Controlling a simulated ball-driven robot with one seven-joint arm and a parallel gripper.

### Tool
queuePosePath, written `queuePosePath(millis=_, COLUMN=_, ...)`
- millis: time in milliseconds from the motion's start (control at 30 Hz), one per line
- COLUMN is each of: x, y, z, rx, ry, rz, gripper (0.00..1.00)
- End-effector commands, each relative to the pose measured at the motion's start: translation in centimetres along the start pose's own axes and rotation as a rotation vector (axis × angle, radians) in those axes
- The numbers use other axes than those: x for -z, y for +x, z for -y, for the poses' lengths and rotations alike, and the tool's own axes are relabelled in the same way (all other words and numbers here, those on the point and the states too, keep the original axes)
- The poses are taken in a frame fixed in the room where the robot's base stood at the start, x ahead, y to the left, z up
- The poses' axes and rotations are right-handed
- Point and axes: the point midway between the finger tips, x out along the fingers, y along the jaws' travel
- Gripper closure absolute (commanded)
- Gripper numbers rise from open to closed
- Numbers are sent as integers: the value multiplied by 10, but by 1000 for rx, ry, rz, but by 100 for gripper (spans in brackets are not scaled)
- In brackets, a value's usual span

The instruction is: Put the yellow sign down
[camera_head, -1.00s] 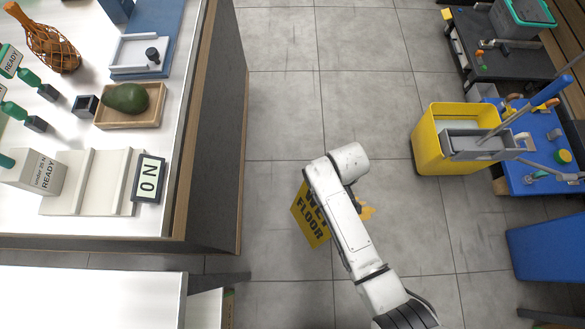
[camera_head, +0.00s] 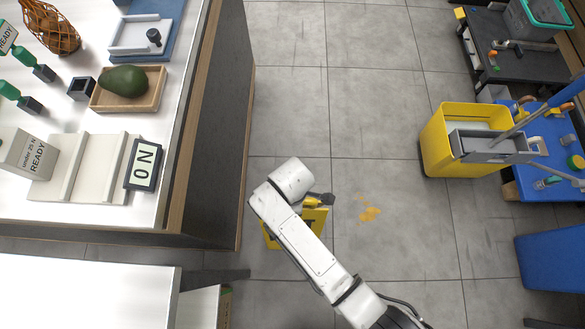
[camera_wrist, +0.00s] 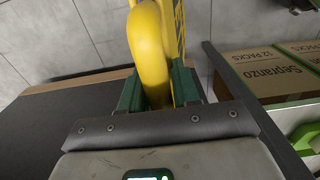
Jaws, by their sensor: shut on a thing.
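The yellow wet-floor sign (camera_head: 312,216) is mostly hidden behind my white arm in the head view, low over the grey floor between the counter and the bucket. Its yellow top (camera_wrist: 152,55) fills the middle of the wrist view, between the green fingers. My gripper (camera_wrist: 158,88) is shut on it. I cannot tell whether the sign's lower edge touches the floor. A yellow-orange spill (camera_head: 369,214) lies on the tiles to the right of the sign.
The white-topped counter (camera_head: 110,205) with an avocado tray stands to the left. A lower white table (camera_head: 90,295) is at bottom left. Cartons (camera_wrist: 270,75) show at right in the wrist view. A yellow mop bucket (camera_head: 437,150) stands right. Floor beyond the spill is clear.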

Motion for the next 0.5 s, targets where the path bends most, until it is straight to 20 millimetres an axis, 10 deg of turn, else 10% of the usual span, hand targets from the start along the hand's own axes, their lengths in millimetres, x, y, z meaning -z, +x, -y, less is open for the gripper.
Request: queuePosePath(millis=500, x=0, y=60, z=-1, rx=-2, ry=3, rz=-1, gripper=100)
